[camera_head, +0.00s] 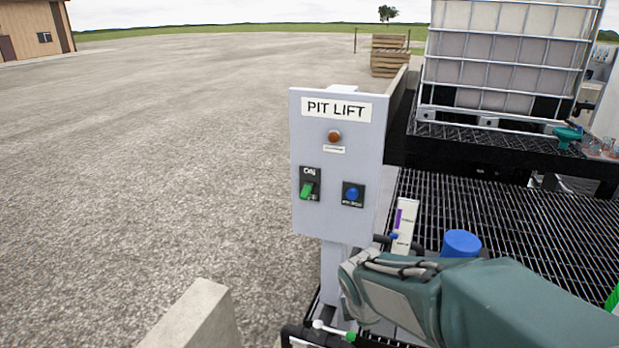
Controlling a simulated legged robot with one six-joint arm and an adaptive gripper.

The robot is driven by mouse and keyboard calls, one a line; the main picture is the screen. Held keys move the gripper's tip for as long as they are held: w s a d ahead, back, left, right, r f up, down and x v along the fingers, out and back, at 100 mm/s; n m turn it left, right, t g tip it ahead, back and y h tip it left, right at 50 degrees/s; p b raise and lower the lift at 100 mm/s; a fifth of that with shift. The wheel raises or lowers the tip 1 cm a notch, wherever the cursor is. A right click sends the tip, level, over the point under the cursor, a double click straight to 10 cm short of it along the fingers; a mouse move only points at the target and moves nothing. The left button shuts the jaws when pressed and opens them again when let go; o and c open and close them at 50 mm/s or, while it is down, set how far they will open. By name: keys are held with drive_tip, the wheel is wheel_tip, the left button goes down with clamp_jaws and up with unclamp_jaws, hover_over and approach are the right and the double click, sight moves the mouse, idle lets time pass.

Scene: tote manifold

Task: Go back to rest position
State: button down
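My teal and grey arm (520,305) reaches in from the lower right. Its grey end, where my gripper (385,290) appears to be, is low in front of the grating, just right of the post under the control panel. The fingertips cannot be made out, so I cannot tell whether it is open or shut, or whether it touches anything. Nothing is clearly seen held in it.
Black grating (500,215), a caged tote (505,60) and a blue cylinder (461,243) are right. Open gravel lies left, beyond a concrete block (195,318).

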drive_tip(key=s+d+r+m+t, duration=0.1)
drive_tip(key=s+d+r+m, duration=0.1)
drive_tip(key=s+r+m, duration=0.3)
drive_tip(key=s+d+r+m+t+y, duration=0.1)
drive_tip(key=s+r+m, duration=0.4)
drive_tip(key=s+m, duration=0.6)
drive_tip(key=d+m, duration=0.1)
drive_tip(key=m, duration=0.1)
drive_tip(key=shift+d+r+m+y, duration=0.15)
drive_tip(key=shift+r+m+y, duration=0.15)
drive_tip(key=shift+r+m, duration=0.1)
